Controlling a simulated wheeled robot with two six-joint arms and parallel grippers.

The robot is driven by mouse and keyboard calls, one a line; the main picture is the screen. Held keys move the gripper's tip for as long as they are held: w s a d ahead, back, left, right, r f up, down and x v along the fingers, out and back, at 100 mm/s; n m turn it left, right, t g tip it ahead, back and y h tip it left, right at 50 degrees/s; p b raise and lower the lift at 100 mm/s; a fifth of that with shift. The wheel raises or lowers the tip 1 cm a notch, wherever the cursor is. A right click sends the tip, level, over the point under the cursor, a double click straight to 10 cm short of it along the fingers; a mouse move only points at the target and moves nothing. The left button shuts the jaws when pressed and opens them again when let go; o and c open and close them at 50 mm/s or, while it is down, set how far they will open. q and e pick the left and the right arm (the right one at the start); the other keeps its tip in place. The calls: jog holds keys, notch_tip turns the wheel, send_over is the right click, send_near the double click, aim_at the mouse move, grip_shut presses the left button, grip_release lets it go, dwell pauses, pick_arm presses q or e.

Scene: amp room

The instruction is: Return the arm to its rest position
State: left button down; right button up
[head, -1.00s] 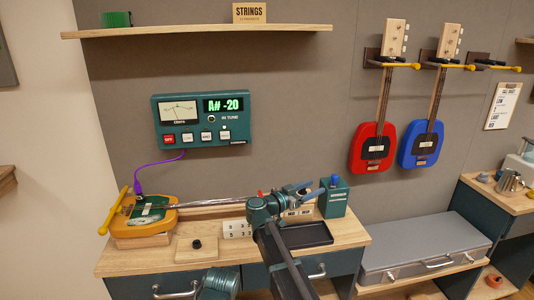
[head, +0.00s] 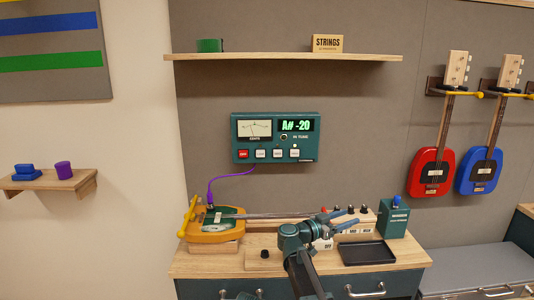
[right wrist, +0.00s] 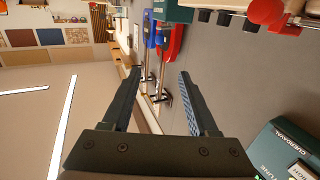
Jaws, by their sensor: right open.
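My right arm rises from the bottom of the head view in front of the workbench. Its gripper (head: 345,218) points to the right, in front of the bench's back part. In the right wrist view the two dark fingers (right wrist: 160,85) stand wide apart with nothing between them. Beyond them that view shows the wall and the hanging red guitar (right wrist: 172,42) and blue guitar (right wrist: 149,30), turned sideways. My left gripper is not in view.
An orange instrument (head: 205,238) lies on the workbench (head: 205,265), its neck reaching right behind my arm. A black tray (head: 366,253) and a green box (head: 395,217) stand at right. The tuner (head: 275,138) hangs above, reading A# -20. A shelf (head: 285,58) is higher.

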jog(key=w+a+r+n+t+y, duration=0.4)
jog(key=a+n+t+y, duration=0.55)
jog(key=t, duration=0.25)
jog(key=s+a+f+n+g+y, duration=0.55)
jog(key=a+f+y, duration=0.35)
jog(key=y, duration=0.2)
jog(key=s+d+f+g, duration=0.1)
jog(key=s+f+g, duration=0.5)
jog(key=s+f, duration=0.5)
jog(key=s+d+f+m+g+h, duration=0.1)
jog(key=s+d+f+g+h, duration=0.2)
jog(key=s, duration=0.6)
jog(key=s+d+f+m+g+h, duration=0.1)
jog(key=s+d+f+g+h, duration=0.15)
jog(key=s+d+g, duration=0.45)
pick_arm(q)
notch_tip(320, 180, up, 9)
jog(key=p, duration=0.9)
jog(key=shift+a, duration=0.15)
pick_arm(e)
jog(key=s+a+r+n, duration=0.1)
jog(key=s+a+r, duration=0.2)
jog(key=a, duration=0.3)
jog(key=s+a+r+n+t, duration=0.1)
jog(key=s+a+r+n, duration=0.1)
jog(key=a+r, duration=0.3)
jog(key=shift+s+a+r+n, duration=0.3)
jog(key=shift+s+a+r, duration=0.1)
jog(key=shift+s+a, duration=0.35)
